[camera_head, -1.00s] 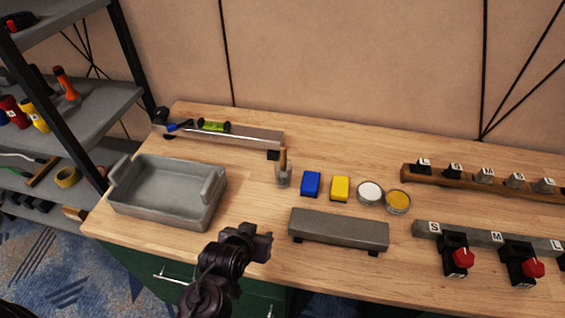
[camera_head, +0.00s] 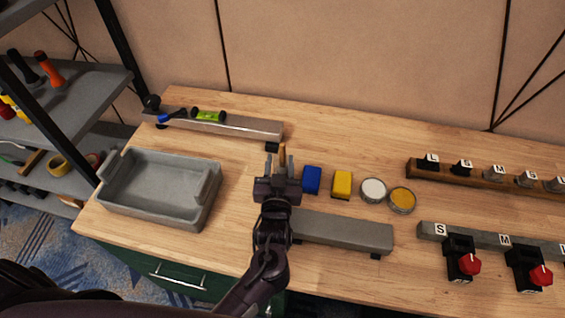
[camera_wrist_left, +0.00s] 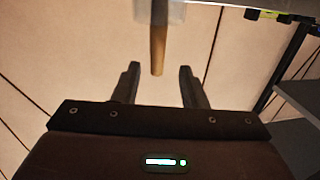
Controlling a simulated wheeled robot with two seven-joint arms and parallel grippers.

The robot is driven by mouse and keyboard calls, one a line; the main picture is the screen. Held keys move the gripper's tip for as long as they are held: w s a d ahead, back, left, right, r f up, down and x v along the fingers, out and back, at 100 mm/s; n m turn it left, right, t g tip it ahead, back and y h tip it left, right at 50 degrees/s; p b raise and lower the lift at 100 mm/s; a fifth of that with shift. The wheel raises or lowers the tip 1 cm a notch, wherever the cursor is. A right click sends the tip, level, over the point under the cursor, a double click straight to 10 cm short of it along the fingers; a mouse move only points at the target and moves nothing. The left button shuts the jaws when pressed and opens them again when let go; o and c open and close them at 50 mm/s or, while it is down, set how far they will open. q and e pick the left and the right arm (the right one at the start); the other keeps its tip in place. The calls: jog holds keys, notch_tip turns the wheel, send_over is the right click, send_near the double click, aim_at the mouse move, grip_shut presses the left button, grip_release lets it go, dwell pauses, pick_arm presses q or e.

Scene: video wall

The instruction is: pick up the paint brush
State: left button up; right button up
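The paint brush (camera_head: 282,153) stands handle up on the workbench, its wooden handle showing just beyond my left gripper. In the left wrist view the handle (camera_wrist_left: 158,45) comes down from a clear cup (camera_wrist_left: 158,12), with its end between the fingertips. My left gripper (camera_head: 279,165) is open, with a finger on either side of the handle and a gap on both sides; its fingers also show in the left wrist view (camera_wrist_left: 160,70). In the head view the gripper hides most of the cup. My right gripper is not in view.
A blue block (camera_head: 311,180) and yellow block (camera_head: 342,184) stand close right of the gripper, then white (camera_head: 373,189) and yellow (camera_head: 402,199) round tins. A grey bar (camera_head: 345,234) lies in front. A grey tray (camera_head: 160,212) sits left. A level rail (camera_head: 250,127) is behind.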

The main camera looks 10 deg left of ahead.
aim_at(283, 152)
pick_arm(q)
jog(key=w+p, duration=0.1)
jog(key=w, duration=0.3)
jog(key=shift+a, duration=0.1)
jog(key=shift+w+a+f, duration=0.1)
jog(key=shift+w+a, duration=0.05)
jog(key=shift+w, duration=0.4)
grip_shut()
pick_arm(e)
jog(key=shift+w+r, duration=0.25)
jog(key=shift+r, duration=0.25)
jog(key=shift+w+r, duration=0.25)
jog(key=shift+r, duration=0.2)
